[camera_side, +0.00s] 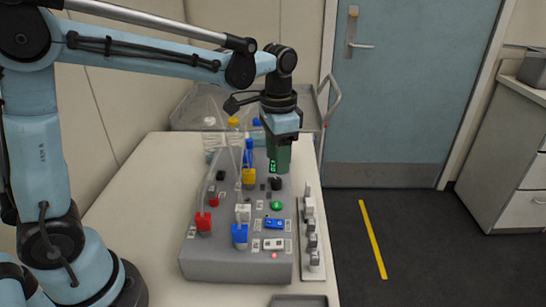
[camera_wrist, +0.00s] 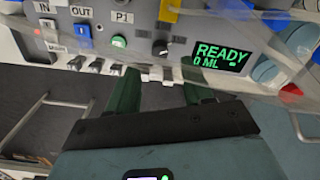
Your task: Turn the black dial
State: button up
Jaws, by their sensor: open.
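The black dial (camera_side: 274,184) is on the upper right part of the sloped grey console (camera_side: 190,262). In the wrist view the dial (camera_wrist: 160,47) has a small white mark and lies left of the green READY 0 ML display (camera_wrist: 220,56). My gripper (camera_side: 279,168) hangs pointing down over the far right part of the console, close to the dial. The fingers partly cover the display in the side view.
A green button (camera_side: 277,205) sits just nearer than the dial. A strip of switches (camera_side: 309,235) runs along the right edge. Bottles (camera_side: 212,140) stand behind.

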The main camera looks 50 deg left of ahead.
notch_tip(320, 180, up, 6)
jog(key=shift+r, duration=0.2)
dwell(0.3)
jog(key=n+t, duration=0.5)
jog(key=t, duration=0.1)
send_near(275, 181)
jog(key=s+a, duration=0.3)
jog(key=s, duration=0.2)
jog(key=shift+s+a+f+t, duration=0.1)
jog(key=shift+s+f+t, duration=0.1)
jog(key=shift+f+t, duration=0.55)
